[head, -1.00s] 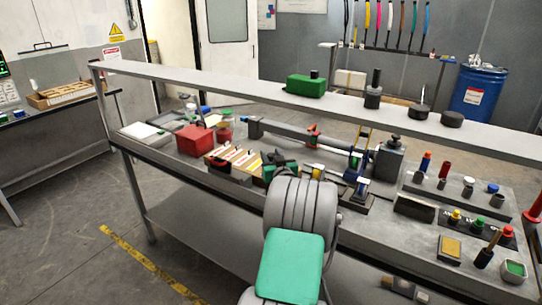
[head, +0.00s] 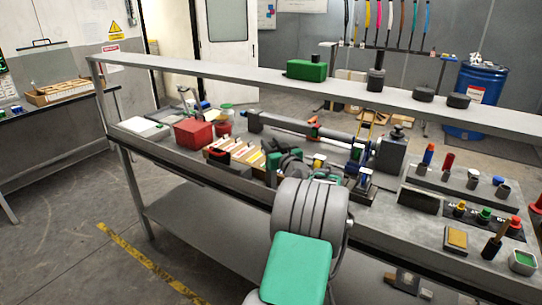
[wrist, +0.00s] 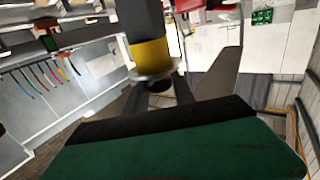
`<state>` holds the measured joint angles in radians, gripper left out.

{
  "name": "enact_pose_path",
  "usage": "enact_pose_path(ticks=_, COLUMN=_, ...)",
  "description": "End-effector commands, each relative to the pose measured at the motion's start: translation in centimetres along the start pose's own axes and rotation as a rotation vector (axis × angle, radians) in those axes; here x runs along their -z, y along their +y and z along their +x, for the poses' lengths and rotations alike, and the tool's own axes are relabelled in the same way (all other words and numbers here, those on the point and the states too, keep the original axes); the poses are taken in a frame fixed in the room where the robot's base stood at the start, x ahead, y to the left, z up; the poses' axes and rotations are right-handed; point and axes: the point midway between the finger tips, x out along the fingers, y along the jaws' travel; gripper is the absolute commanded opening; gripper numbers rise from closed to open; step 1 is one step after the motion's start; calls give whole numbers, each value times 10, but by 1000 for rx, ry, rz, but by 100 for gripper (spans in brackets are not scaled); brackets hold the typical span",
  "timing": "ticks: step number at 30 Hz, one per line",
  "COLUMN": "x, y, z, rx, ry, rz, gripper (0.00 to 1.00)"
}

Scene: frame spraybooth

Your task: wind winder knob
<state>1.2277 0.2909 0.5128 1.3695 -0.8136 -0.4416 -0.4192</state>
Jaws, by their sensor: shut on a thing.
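The winder on the bench has a long grey bar (head: 300,128) running to a grey block (head: 391,155), which has a dark knob-shaped top. My gripper (wrist: 155,92) is low over the front of the bench, partly hidden behind my own arm in the head view. In the wrist view, a dark post with a yellow band and a metal collar (wrist: 152,72) stands just beyond the green and black edge of my gripper. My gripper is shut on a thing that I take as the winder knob. The contact itself is hidden in both views.
A red bin (head: 193,132) and a tray of striped cards (head: 236,152) lie left of my gripper. Several coloured caps and a yellow pad (head: 456,239) are at the right. A raised shelf (head: 215,72) runs along the back. A blue drum (head: 472,105) stands behind.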

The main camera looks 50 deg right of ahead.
Motion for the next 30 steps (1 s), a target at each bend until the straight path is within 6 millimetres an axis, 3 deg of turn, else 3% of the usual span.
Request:
enact_pose_path(ticks=1, x=-8, y=3, z=0, rx=22, ry=7, rz=-6, gripper=0)
enact_pose_path(ticks=16, x=2, y=0, z=-1, rx=106, ry=1, rz=-7, gripper=0)
enact_pose_path(ticks=17, x=2, y=0, z=-1, rx=106, ry=1, rz=-7, gripper=31)
enact_pose_path(ticks=24, x=2, y=0, z=-1, rx=106, ry=1, rz=-6, gripper=50)
enact_pose_path(ticks=30, x=1, y=0, z=-1, rx=106, ry=0, rz=-5, gripper=50)
